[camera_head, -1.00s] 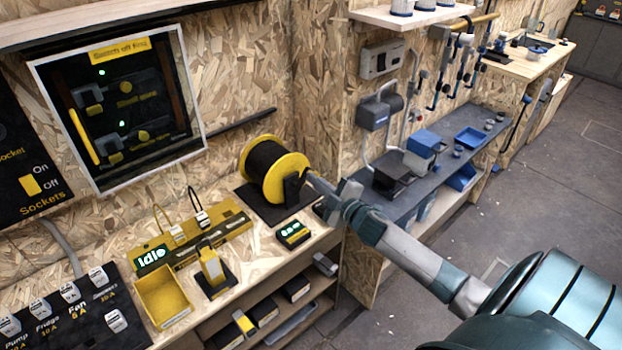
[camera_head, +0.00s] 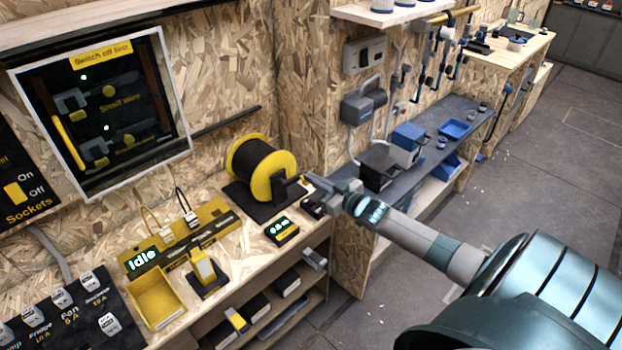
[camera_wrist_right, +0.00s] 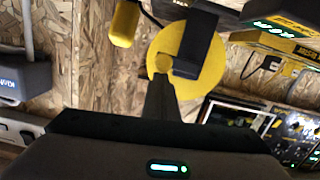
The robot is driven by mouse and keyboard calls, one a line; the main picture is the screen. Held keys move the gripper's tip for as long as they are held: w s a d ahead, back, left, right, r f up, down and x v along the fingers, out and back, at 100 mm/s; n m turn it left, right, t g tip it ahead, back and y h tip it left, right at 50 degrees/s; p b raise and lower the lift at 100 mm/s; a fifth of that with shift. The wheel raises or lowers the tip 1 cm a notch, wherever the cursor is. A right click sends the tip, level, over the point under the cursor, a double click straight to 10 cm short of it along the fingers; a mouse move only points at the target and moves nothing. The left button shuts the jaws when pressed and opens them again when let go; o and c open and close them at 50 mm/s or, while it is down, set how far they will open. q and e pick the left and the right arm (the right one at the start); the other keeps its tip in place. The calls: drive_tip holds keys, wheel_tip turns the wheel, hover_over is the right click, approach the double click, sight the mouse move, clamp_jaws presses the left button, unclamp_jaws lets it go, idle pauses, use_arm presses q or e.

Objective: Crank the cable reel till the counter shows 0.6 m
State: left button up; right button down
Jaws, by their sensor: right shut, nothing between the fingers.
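The cable reel (camera_head: 272,170), with yellow flanges and dark cable, stands on a black base on the bench. Its yellow flange and dark stand show close up in the wrist view (camera_wrist_right: 186,62). My right gripper (camera_head: 306,182) is shut and empty, just right of the reel's stand. In the wrist view its fingers (camera_wrist_right: 161,82) point at the flange's middle; contact cannot be told. The crank handle is not clearly made out. My left gripper is out of view.
A yellow panel reading Idle (camera_head: 142,259), an open yellow bin (camera_head: 158,298) and a small yellow device (camera_head: 203,268) stand left of the counter. A wall-mounted grey box (camera_head: 362,102) and a dark shelf (camera_head: 420,153) lie to the right. The floor at right is clear.

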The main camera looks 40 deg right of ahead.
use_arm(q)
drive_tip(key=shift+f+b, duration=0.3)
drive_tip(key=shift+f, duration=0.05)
use_arm(e)
drive_tip(key=shift+d+f+m, duration=0.2)
drive_tip(key=shift+f+m, duration=0.4)
drive_tip(key=shift+m, duration=0.3)
drive_tip(key=shift+r, duration=0.1)
